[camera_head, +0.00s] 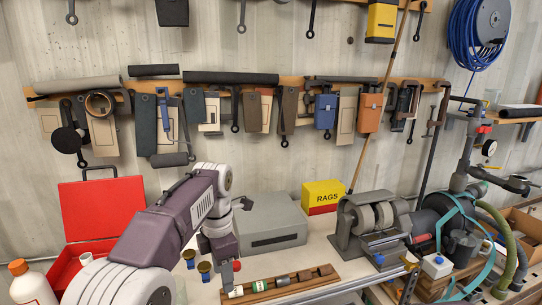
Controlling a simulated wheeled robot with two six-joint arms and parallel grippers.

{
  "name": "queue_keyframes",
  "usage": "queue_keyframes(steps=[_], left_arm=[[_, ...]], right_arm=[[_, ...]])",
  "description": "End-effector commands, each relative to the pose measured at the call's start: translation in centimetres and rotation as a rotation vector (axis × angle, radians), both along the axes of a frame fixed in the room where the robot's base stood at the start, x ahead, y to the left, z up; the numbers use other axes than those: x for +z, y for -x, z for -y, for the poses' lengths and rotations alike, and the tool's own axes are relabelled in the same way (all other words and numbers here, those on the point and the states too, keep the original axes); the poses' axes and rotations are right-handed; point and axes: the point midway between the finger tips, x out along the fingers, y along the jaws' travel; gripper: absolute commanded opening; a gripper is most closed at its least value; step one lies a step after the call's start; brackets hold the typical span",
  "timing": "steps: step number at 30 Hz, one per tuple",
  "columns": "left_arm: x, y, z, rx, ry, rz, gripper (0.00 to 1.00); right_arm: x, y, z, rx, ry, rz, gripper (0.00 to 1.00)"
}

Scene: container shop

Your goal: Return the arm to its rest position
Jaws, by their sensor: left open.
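My left arm comes in from the lower left, purple-grey and white. Its left gripper (229,284) points down at the left end of a wooden rack (322,285) on the bench. The gripper is open; from this angle I cannot tell whether its fingers touch anything. The rack holds a row of small cylinders, among them a green and white one (260,286) just right of the fingers and brown ones farther right. My right gripper does not show.
Two small dark-blue and yellow cups (205,270) stand close left of the gripper. A grey case (271,228) and a yellow RAGS box (323,193) stand behind. An open red toolbox (100,209) is at left, a bench grinder (372,222) at right. Tools hang on the wall.

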Motion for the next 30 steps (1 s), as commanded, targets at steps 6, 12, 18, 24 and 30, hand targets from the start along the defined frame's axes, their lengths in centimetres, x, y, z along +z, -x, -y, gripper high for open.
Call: queue_keyframes(steps=[6,12,18,24,30], left_arm=[[-2.5,2.3,-2.2,0.048,-0.003,-0.019,0.48],[-6.6,5.1,-3.7,0.018,-0.003,-0.068,0.48],[-12.3,8.3,-4.9,-0.205,0.012,-0.09,0.48],[-21.2,14.0,-6.1,-0.771,0.043,-0.076,0.48],[-26.9,18.6,-6.5,-1.555,0.022,-0.002,0.48]], right_arm=[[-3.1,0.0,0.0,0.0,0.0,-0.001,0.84],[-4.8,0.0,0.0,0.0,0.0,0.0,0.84],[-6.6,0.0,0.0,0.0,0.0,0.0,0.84],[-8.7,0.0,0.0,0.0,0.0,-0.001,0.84],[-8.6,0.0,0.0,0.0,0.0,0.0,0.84]])
